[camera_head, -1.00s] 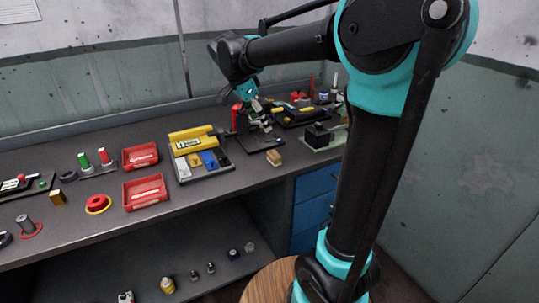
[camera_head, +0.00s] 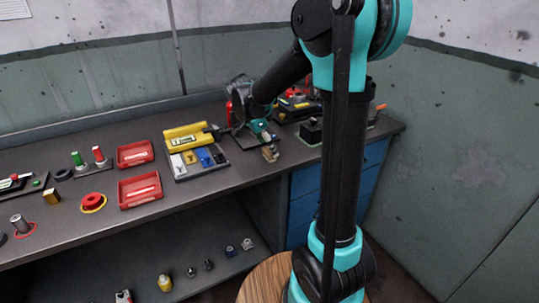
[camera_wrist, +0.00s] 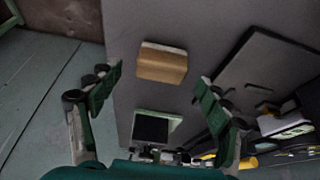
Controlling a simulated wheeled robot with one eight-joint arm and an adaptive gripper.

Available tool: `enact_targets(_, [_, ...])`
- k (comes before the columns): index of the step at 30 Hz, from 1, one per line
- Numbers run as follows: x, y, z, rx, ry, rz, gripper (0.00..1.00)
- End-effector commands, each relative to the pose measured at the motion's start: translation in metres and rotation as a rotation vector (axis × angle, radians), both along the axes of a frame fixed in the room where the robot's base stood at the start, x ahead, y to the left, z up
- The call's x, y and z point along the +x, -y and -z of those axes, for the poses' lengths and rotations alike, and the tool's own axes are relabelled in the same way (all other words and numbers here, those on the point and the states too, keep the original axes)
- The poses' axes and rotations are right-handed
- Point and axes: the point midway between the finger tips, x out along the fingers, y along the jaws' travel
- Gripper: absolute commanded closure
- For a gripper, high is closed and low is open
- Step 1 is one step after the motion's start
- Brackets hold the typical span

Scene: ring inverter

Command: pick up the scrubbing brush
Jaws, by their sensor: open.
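The scrubbing brush is a small tan wooden block with a pale strip along one long side. In the wrist view the scrubbing brush (camera_wrist: 162,65) lies on the dark grey bench top, between and just beyond my fingertips. In the head view the scrubbing brush (camera_head: 270,155) is near the bench's front edge, partly covered by my gripper (camera_head: 266,138). In the wrist view my gripper (camera_wrist: 160,79) is open, with one green finger to each side of the brush and a clear gap on both sides. Nothing is held.
A tray with yellow, white and blue parts (camera_head: 200,162) lies left of my gripper. Red trays (camera_head: 140,190) are farther left. A black tool (camera_head: 311,130) stands to the right. Behind my gripper are more dark items. Blue drawers (camera_head: 313,205) sit below the bench.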

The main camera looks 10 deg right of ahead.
Motion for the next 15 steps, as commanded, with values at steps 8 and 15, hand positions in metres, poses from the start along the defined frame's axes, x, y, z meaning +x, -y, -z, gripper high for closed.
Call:
enact_targets(8, [0.005,0.008,0.026,0.000,0.001,0.000,0.22])
enact_targets(15, [0.004,0.009,0.026,0.000,0.001,0.000,0.25])
